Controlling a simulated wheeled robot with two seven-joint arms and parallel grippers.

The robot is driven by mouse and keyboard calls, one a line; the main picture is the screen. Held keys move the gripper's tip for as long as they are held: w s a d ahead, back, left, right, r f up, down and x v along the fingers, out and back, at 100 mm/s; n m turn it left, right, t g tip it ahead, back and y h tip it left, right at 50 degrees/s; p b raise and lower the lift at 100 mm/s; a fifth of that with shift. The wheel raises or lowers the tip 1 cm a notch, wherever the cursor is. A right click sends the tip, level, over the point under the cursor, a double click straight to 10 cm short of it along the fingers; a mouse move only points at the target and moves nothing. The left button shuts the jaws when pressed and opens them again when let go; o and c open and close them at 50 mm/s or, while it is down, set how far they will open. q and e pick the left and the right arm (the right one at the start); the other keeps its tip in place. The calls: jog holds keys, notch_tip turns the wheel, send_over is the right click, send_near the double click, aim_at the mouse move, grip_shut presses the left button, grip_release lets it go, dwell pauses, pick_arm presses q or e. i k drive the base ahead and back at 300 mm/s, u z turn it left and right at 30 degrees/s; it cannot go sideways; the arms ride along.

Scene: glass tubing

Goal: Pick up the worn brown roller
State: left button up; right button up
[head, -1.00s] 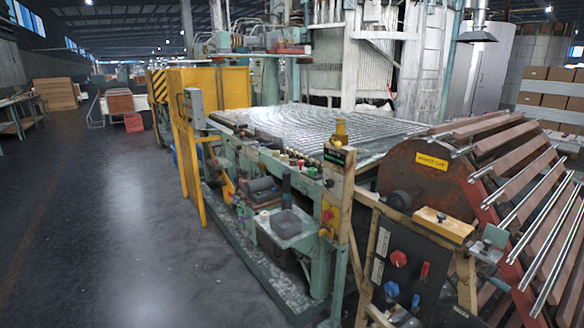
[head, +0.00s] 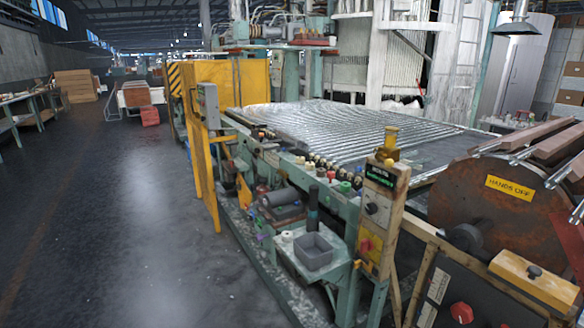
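I cannot pick out a worn brown roller with certainty. A dark grey cylinder (head: 279,197) lies on its side on a ledge of the green machine, with a brownish piece (head: 284,214) just below it, too small to make out. Neither of my grippers shows in the head view.
The green machine (head: 350,220) carries a bed of glass tubes (head: 330,128). A rusty drum (head: 495,215) labelled "HANDS OFF" stands at right. A yellow post (head: 208,175) and control post (head: 378,215) rise at the front edge. The floor (head: 120,220) at left is clear.

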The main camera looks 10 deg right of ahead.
aim_at(319, 173)
jog(key=z, duration=0.15)
jog(key=i, duration=0.75)
jog(key=z, duration=0.8)
jog(key=i, duration=0.55)
jog(key=z, duration=0.45)
